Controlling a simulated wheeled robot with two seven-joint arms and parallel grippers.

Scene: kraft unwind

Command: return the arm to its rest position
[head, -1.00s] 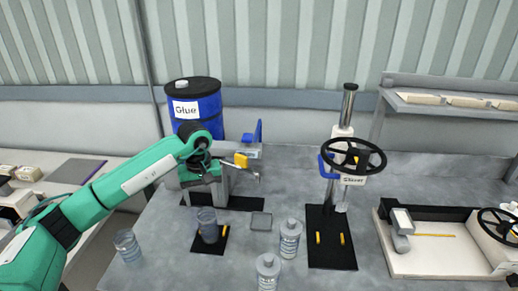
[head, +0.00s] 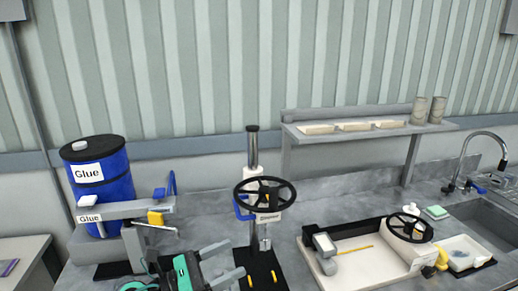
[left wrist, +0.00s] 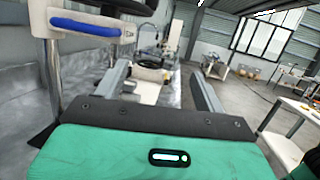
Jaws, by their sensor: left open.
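My left gripper (head: 228,264) shows at the bottom of the head view, left of the black-wheeled press (head: 264,196). Its two grey fingers are spread apart with nothing between them. In the left wrist view the open fingers (left wrist: 160,84) point away over the bench, and the gap between them is empty. The green wrist body fills the bottom of that view. Most of my left arm is below the edge of the head view. My right gripper is not seen.
A blue glue drum (head: 101,177) and a glue dispenser (head: 125,210) stand at left. A white tray machine (head: 352,262) with a handwheel stands right of the press. A shelf (head: 370,135) and a sink (head: 488,226) lie farther right. The press's blue handle (left wrist: 84,25) is close in the left wrist view.

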